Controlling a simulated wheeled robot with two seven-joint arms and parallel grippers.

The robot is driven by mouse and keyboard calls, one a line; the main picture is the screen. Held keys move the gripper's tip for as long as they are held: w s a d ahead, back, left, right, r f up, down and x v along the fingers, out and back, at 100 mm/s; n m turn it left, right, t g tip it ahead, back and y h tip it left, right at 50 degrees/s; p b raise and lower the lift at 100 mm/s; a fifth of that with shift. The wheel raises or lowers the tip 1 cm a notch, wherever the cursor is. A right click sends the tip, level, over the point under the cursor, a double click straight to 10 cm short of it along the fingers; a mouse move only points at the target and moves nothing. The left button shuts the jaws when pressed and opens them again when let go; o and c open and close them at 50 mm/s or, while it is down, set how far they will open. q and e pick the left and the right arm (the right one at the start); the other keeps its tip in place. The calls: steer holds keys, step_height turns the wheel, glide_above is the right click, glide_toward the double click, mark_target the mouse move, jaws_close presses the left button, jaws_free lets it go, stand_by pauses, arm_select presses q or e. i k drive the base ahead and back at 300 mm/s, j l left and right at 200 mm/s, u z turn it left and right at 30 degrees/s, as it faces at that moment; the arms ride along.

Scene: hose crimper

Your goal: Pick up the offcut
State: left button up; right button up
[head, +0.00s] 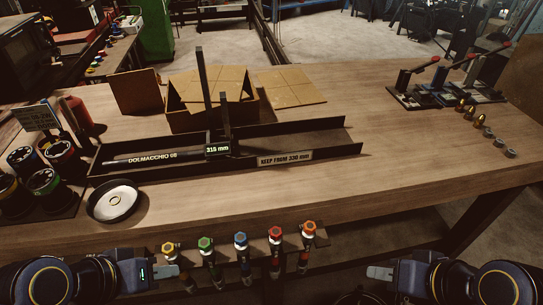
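A long dark measuring trough (312,133) lies across the table. Its front wall carries a "KEEP FROM 330 mm" label (285,158), and an upright stop shows a "315 mm" tag (218,149). A thin dark piece, seemingly the hose offcut (180,157), lies in the trough's left part, marked "DOLMACCHIO 08", with its right end near the tag. My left gripper (167,271) is low at the bottom left, in front of the table edge. My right gripper (380,272) is low at the bottom right. Both are well apart from the trough; their finger gaps are not clear.
An open cardboard box (200,121) stands behind the trough. A round dish (115,203) and several cans (45,182) sit at left. Coloured fittings (241,240) line the front edge. Red-handled tools (440,85) and brass pieces (480,121) stand at right. The right front tabletop is clear.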

mark_target(193, 154)
steer(key=z, duration=2.05)
steer(key=u, duration=3)
steer(key=i+j+z, duration=0.15)
steer(key=j, duration=0.2)
steer(key=i+j+z, duration=0.15)
steer(key=j, duration=0.25)
steer(key=i+j+z, duration=0.2)
steer(key=j, duration=0.2)
steer(key=i+j+z, duration=0.15)
steer(key=j, duration=0.25)
steer(key=k, duration=0.05)
